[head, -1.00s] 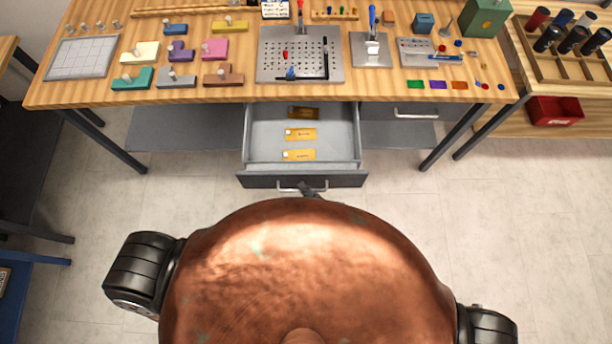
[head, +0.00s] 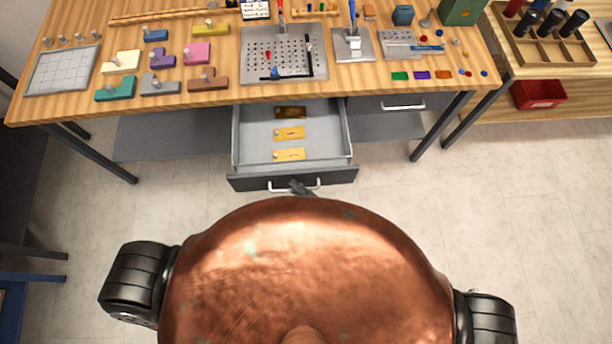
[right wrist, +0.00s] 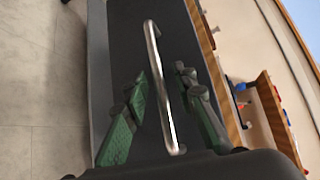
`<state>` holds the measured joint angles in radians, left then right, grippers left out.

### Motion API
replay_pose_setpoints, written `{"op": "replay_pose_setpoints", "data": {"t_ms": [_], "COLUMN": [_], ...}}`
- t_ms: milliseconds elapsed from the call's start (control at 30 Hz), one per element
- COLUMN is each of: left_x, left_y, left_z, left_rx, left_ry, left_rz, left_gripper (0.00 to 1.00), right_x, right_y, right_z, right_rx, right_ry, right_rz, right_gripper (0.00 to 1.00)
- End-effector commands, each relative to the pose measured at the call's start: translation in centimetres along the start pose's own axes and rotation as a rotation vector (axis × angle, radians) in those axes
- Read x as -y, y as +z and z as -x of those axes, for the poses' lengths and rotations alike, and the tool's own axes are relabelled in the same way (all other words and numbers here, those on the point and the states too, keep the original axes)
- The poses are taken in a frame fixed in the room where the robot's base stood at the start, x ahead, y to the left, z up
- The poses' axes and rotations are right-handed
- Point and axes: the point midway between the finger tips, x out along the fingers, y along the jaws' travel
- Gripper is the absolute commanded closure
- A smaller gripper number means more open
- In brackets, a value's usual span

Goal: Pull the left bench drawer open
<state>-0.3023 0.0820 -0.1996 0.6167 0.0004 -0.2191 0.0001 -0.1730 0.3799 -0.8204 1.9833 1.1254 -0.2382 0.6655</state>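The left bench drawer (head: 241,133) stands pulled out from under the bench in the head view, its grey tray showing. Several orange labelled cards (head: 290,133) lie in it. Its dark front carries a silver bar handle (head: 310,187), which also shows in the right wrist view (right wrist: 158,75). My right gripper (head: 298,187) is at the handle, mostly hidden behind my copper body in the head view. In the right wrist view, my right gripper's green fingers (right wrist: 165,92) are apart, one on each side of the bar, with gaps visible. My left gripper is not in view.
The wooden bench (head: 215,99) bears coloured blocks, a perforated plate and small tools. A second, closed drawer (head: 385,104) is to the right. A red bin (head: 538,93) sits on the neighbouring shelf. The tiled floor (head: 180,205) before the bench is clear.

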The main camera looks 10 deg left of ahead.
Motion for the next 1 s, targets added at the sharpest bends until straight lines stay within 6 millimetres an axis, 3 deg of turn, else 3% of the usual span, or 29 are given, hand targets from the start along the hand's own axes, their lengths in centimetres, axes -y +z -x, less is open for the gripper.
{"op": "replay_pose_setpoints", "data": {"t_ms": [633, 1000], "left_x": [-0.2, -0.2], "left_y": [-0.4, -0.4], "left_z": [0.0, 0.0], "left_rx": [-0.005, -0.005], "left_ry": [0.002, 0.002], "left_rz": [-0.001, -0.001], "left_gripper": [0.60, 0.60], "right_x": [-0.1, 0.0], "right_y": [-0.1, 0.0], "right_z": [9.1, 11.6], "right_rx": [0.002, 0.002], "right_ry": [0.006, 0.002], "right_rz": [0.003, 0.001], "right_gripper": [0.75, 0.75]}}
